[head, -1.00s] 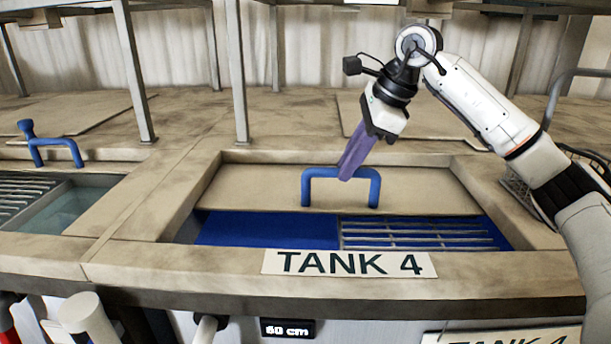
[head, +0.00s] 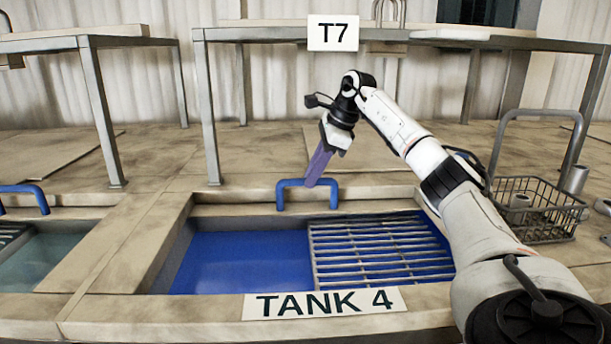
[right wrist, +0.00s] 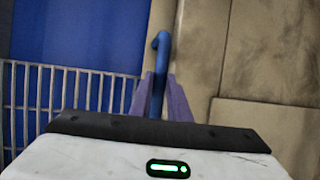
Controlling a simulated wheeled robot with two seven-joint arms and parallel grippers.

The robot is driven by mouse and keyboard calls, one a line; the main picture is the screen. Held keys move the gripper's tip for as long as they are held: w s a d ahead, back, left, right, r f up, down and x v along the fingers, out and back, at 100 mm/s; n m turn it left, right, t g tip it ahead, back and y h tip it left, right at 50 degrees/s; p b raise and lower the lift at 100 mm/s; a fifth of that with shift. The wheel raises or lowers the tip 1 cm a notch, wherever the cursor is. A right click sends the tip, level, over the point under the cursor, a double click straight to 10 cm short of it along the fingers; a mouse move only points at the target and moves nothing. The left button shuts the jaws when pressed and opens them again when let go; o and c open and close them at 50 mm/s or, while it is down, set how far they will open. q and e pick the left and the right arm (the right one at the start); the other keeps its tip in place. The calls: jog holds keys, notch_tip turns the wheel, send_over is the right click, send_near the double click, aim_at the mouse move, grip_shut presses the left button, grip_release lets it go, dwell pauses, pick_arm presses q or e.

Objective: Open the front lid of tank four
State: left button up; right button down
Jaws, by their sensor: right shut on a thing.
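Tank four is the sunken basin behind the white TANK 4 sign (head: 325,302). Its opening shows blue liquid (head: 243,262) on the left and a metal grating (head: 380,250) on the right. The front lid (head: 245,210) shows as a narrow tan strip at the back of the opening. Its blue handle (head: 292,183) stands along that back edge. My right gripper (head: 319,168) has purple fingers shut on the handle, tilted down onto it. In the right wrist view the handle (right wrist: 161,50) runs between the fingers (right wrist: 160,98). My left gripper is out of view.
A wire basket (head: 535,212) with a tall handle stands at the right. Metal-legged racks, one with a T7 sign (head: 332,33), stand behind the tank. A neighbouring tank with a blue handle (head: 27,193) is at the left.

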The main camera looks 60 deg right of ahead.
jog(key=c, duration=1.7)
grip_release()
jog(key=shift+o, duration=0.2)
jog(key=shift+r, duration=0.1)
jog(key=a+v, duration=0.1)
jog(key=v, duration=0.9)
jog(key=shift+d, duration=0.5)
jog(key=shift+r, duration=0.1)
